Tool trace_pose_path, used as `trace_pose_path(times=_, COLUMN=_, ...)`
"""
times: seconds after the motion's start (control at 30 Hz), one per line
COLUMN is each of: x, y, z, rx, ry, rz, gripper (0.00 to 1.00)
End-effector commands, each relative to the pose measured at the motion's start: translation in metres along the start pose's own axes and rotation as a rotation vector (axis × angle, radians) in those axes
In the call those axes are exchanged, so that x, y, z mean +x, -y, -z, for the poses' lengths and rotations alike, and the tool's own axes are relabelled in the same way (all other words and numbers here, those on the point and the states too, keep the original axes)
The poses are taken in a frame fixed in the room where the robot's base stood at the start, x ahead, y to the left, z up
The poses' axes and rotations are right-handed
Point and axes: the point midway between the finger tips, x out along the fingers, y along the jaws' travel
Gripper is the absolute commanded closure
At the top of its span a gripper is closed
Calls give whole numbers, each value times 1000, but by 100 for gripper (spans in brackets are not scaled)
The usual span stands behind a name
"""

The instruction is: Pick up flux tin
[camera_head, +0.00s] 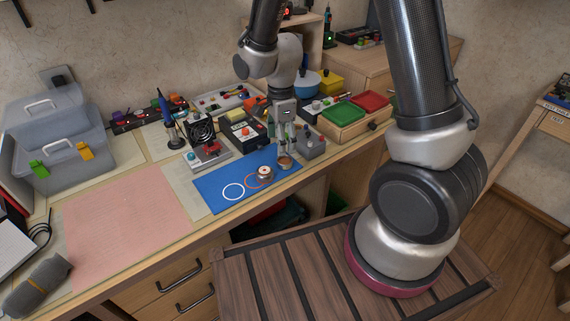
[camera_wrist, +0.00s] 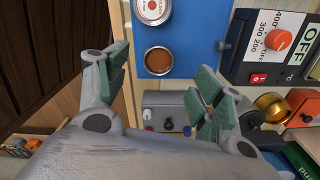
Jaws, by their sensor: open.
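A small round tin with an amber-brown top (camera_head: 285,163), which looks like the flux tin, sits on the right end of the blue mat (camera_head: 212,193). In the wrist view this tin (camera_wrist: 158,61) shows whole, in the gap between my fingertips. My gripper (camera_head: 285,146) points down just above it, open and empty, with green finger pads. The gripper also shows in the wrist view (camera_wrist: 160,66). A second round tin with a red and white label (camera_head: 264,173) stands to the left on the mat, and also shows at the wrist view's top edge (camera_wrist: 152,9).
A grey box with knobs (camera_head: 311,145) stands close right of the tin. A black soldering station (camera_head: 242,132) with an orange dial is behind. Green and red trays (camera_head: 343,113) lie further right. The pink mat (camera_head: 125,225) is clear.

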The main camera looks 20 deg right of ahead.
Motion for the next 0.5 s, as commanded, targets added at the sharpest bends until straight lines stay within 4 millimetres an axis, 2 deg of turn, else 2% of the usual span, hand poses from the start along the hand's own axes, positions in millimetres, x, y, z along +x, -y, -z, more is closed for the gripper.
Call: trace_pose_path(times=0.5, x=69, y=0, z=5, rx=8, ry=-2, rz=-5, gripper=33)
